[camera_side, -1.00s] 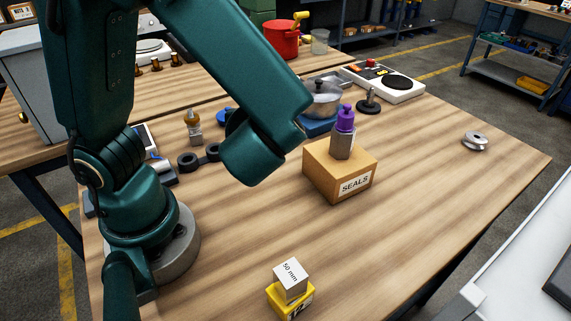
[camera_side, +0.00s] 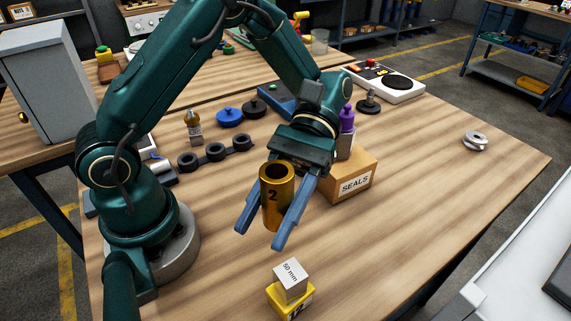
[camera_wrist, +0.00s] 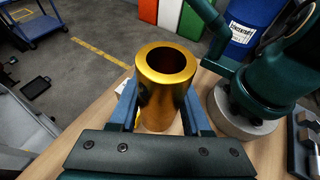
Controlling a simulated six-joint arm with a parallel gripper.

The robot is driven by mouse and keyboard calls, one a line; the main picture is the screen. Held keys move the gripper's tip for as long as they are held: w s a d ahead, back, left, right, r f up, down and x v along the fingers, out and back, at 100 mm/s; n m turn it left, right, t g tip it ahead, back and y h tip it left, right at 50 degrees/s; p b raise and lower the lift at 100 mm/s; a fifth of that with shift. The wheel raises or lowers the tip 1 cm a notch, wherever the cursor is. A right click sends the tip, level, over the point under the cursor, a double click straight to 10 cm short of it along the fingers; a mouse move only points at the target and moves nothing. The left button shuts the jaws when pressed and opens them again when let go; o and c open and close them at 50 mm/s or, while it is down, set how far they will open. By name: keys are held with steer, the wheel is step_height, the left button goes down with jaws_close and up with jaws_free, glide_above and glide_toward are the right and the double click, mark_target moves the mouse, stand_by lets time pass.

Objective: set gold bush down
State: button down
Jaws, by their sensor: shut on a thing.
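The gold bush (camera_side: 277,205) is an upright hollow cylinder marked "2". My gripper (camera_side: 262,238) is shut on it, with a blue finger on either side, and holds it over the front middle of the wooden table (camera_side: 400,240). In the wrist view the gold bush (camera_wrist: 165,95) stands between the two blue fingers, its open bore facing the camera. The side view does not show clearly how high its lower end is above the table.
A SEALS box (camera_side: 350,178) with a purple-topped bottle (camera_side: 347,118) stands close behind my gripper. A 50 mm block (camera_side: 290,280) sits on a yellow block (camera_side: 283,302) in front. Black rings (camera_side: 215,152) lie to the left. The table's right side is mostly clear.

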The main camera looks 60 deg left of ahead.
steer(key=w+r+n+t+h, duration=0.2)
steer(key=w+n+t+h, duration=0.5)
steer(key=w, duration=0.3)
steer(key=n+t, duration=0.3)
steer(key=n, duration=0.1)
glide_above(361, 274)
step_height(361, 274, down, 8)
steer(key=shift+r, duration=0.1)
steer(key=shift+f, duration=2.05)
steer(key=shift+f, duration=0.2)
steer(key=shift+f, duration=0.35)
